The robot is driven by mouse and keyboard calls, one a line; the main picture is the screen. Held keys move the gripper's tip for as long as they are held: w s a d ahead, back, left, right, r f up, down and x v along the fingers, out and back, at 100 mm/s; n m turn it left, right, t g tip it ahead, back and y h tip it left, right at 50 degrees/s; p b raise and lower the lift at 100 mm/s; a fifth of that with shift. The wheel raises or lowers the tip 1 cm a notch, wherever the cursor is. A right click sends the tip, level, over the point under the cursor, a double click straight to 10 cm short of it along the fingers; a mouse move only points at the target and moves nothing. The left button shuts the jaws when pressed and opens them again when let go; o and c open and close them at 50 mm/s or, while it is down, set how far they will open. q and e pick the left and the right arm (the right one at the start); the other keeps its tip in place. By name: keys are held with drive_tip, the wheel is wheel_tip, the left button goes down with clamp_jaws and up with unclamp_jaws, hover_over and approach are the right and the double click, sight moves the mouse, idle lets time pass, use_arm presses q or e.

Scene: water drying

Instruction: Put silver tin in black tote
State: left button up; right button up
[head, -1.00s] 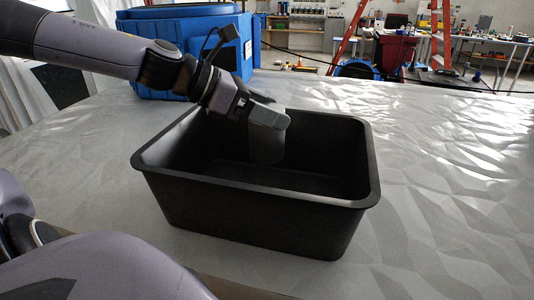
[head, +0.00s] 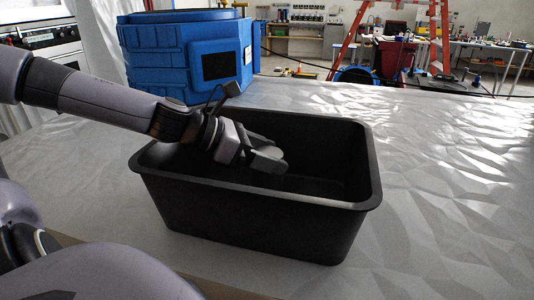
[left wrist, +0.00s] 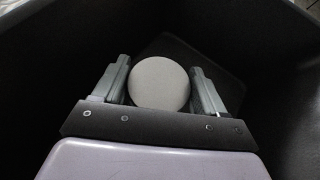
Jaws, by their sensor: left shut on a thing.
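The black tote (head: 250,195) stands on the grey table in the head view, and its dark inside walls surround the left wrist view (left wrist: 285,90). My left gripper (head: 272,160) reaches down into the tote from the left, below the rim. In the left wrist view the gripper (left wrist: 160,88) is shut on the silver tin (left wrist: 159,83), whose round pale top shows between the two fingers. The tin's lower part is hidden in the head view, and I cannot tell whether it touches the tote floor. My right gripper is not in view.
A blue bin (head: 185,55) with a dark panel stands behind the tote on the left. The crinkled grey table (head: 450,180) is clear to the right of the tote. An orange ladder (head: 350,45) and workbenches are far behind.

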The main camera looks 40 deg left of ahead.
use_arm(q)
drive_tip(key=o, duration=1.6)
drive_tip(key=shift+c, duration=0.2)
drive_tip(key=shift+r, duration=0.15)
drive_tip(key=shift+s+a+r, duration=0.3)
drive_tip(key=shift+s, duration=0.1)
drive_tip(key=v, duration=1.1)
drive_tip(key=shift+f, duration=0.2)
